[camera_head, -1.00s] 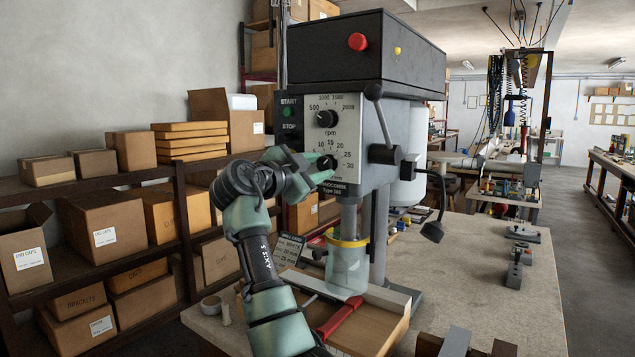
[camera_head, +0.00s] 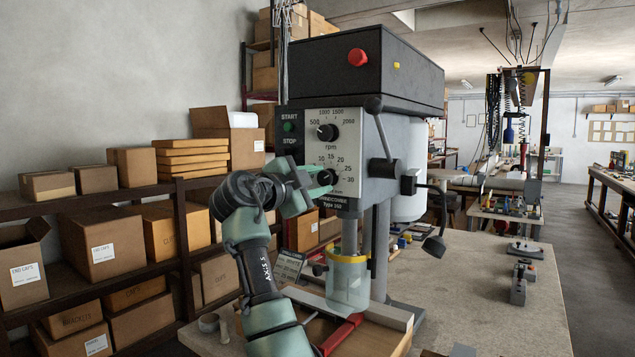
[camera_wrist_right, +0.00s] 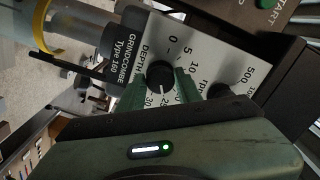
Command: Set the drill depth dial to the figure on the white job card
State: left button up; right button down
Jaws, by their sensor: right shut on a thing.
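The depth dial (camera_head: 326,176) is a dark round knob on the drill's grey front panel, with a printed scale around it. My right gripper (camera_head: 316,183) is at the dial, its green fingers shut on the knob. The wrist view shows the knob (camera_wrist_right: 160,75) between the two fingertips (camera_wrist_right: 159,91). Its pale pointer mark points down in that picture, towards the 25 end; the exact reading is unclear, and fingers cover part of the scale. A small greyish card (camera_head: 289,265) with printed lines stands behind my right forearm; its figures are too small to read. My left gripper is out of view.
The rpm knob (camera_head: 327,132) sits just above the dial, with start and stop buttons to its left. The feed lever (camera_head: 380,135) and a clear guard (camera_head: 348,283) are close by. Shelves of boxes (camera_head: 117,240) stand left. The bench (camera_head: 480,290) is mostly clear at right.

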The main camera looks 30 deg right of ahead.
jog(key=c, duration=1)
grip_release()
jog(key=b+v, duration=0.2)
jog(key=v, duration=0.5)
jog(key=shift+s+a, duration=0.2)
jog(key=shift+a, duration=0.2)
